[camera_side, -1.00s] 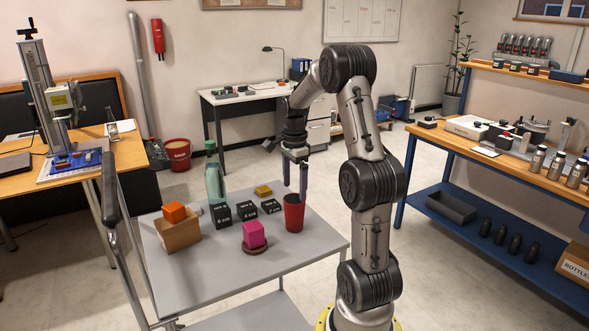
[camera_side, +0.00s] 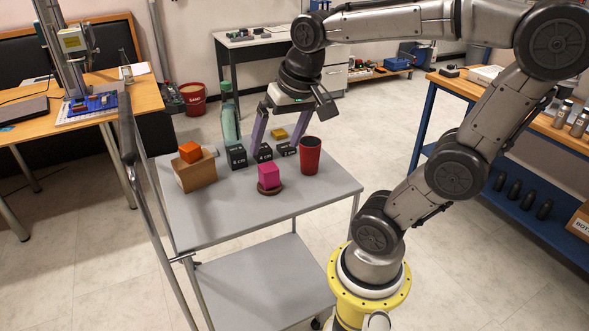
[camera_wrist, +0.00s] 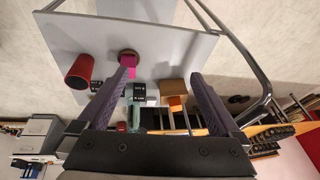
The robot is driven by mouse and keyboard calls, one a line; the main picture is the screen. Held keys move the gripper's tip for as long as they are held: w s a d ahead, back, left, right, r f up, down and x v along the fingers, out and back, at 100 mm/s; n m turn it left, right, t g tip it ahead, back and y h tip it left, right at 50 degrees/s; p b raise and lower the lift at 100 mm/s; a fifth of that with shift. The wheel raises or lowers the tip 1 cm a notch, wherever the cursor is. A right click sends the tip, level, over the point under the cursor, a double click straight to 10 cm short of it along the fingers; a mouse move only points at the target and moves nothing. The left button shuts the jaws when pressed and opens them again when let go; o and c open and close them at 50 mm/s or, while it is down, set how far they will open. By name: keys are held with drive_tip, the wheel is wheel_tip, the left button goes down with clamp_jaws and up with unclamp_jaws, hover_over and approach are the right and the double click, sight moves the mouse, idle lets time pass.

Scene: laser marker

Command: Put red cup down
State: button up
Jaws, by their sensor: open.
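The red cup (camera_side: 310,157) stands upright on the grey cart top (camera_side: 225,213), toward its right side. My gripper (camera_side: 275,146) is open wide and empty, above the back part of the cart, left of the cup in the side view. In the wrist view the red cup (camera_wrist: 78,72) lies outside my left finger, apart from it. My two purple fingers (camera_wrist: 168,80) spread around a space where black boxes show, with nothing held.
A magenta cube (camera_side: 269,176) on a brown round base sits near the cup. Black boxes (camera_side: 237,156), a yellow block (camera_side: 279,133), a green bottle (camera_side: 229,122) and a cardboard box (camera_side: 195,175) with an orange cube (camera_side: 190,152) stand on the cart. The front of the cart top is clear.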

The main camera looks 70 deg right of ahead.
drive_tip(key=s+a+f+n+t+y, duration=0.1)
drive_tip(key=s+a+f+n, duration=0.1)
drive_tip(key=s+a+n, duration=0.3)
drive_tip(key=shift+s+a+f+n+t, duration=0.35)
drive_tip(key=shift+a+n, duration=0.35)
drive_tip(key=shift+n, duration=0.8)
drive_tip(key=shift+w+r, duration=0.1)
drive_tip(key=shift+w, duration=0.05)
